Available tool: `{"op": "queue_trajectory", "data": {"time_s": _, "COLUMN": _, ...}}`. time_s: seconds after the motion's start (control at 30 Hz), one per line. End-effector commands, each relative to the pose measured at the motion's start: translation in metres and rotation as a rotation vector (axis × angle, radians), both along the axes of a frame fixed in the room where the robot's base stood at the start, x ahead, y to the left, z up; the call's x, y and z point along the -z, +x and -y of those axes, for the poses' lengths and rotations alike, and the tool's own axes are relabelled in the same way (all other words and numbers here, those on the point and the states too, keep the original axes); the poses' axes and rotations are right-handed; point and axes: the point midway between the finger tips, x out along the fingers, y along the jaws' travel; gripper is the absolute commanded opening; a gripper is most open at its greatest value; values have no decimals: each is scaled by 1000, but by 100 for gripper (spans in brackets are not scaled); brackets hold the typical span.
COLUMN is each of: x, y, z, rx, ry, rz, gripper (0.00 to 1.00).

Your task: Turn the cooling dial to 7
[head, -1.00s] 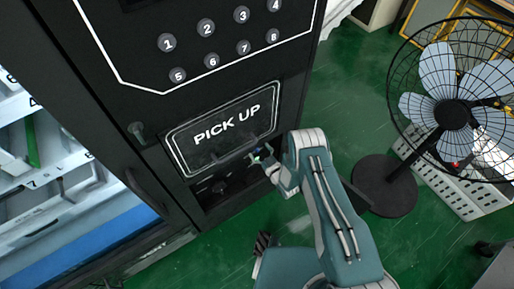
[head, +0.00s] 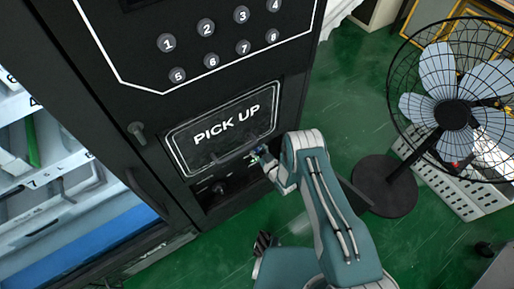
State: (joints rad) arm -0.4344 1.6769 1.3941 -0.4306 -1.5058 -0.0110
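A dark round knob (head: 219,188), which looks like the cooling dial, sits in a recess low on the black vending machine (head: 140,75). It is below the PICK UP flap (head: 224,130). Its markings are too small to read. My gripper (head: 256,157) is at the lower right edge of the PICK UP flap, above and to the right of the knob, and apart from it. The gripper is small and partly hidden by my wrist. I cannot tell how far its fingers are apart.
Numbered buttons (head: 207,27) are above the flap. A glass display door (head: 60,190) with a handle is on the left. A standing fan (head: 452,114) is at the right, beside a light perforated box (head: 455,190). Green floor (head: 345,75) is clear between machine and fan.

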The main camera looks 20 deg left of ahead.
Motion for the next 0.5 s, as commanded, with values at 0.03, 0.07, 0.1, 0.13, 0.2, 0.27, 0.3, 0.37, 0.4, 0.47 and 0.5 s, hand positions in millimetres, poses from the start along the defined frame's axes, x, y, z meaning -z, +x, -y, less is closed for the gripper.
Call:
{"op": "queue_trajectory", "data": {"time_s": 0.03, "x": -1, "y": 1, "z": -1, "rx": 0, "ry": 14, "rz": -12, "gripper": 13}}
{"op": "queue_trajectory", "data": {"time_s": 0.07, "x": -1, "y": 1, "z": -1, "rx": 0, "ry": 20, "rz": -19, "gripper": 13}}
{"op": "queue_trajectory", "data": {"time_s": 0.1, "x": -1, "y": 1, "z": -1, "rx": -1, "ry": 25, "rz": -25, "gripper": 13}}
{"op": "queue_trajectory", "data": {"time_s": 0.13, "x": -1, "y": 1, "z": -1, "rx": -1, "ry": 28, "rz": -28, "gripper": 13}}
{"op": "queue_trajectory", "data": {"time_s": 0.2, "x": -1, "y": 2, "z": -1, "rx": -1, "ry": 29, "rz": -29, "gripper": 13}}
{"op": "queue_trajectory", "data": {"time_s": 0.27, "x": -2, "y": 2, "z": -1, "rx": -1, "ry": 28, "rz": -28, "gripper": 13}}
{"op": "queue_trajectory", "data": {"time_s": 0.3, "x": -2, "y": 2, "z": -1, "rx": -1, "ry": 28, "rz": -28, "gripper": 13}}
{"op": "queue_trajectory", "data": {"time_s": 0.37, "x": -2, "y": 2, "z": -1, "rx": -1, "ry": 29, "rz": -28, "gripper": 13}}
{"op": "queue_trajectory", "data": {"time_s": 0.4, "x": -2, "y": 2, "z": -1, "rx": 0, "ry": 28, "rz": -27, "gripper": 74}}
{"op": "queue_trajectory", "data": {"time_s": 0.47, "x": -2, "y": 2, "z": -1, "rx": 0, "ry": 28, "rz": -27, "gripper": 96}}
{"op": "queue_trajectory", "data": {"time_s": 0.5, "x": -1, "y": 2, "z": -1, "rx": 0, "ry": 28, "rz": -28, "gripper": 96}}
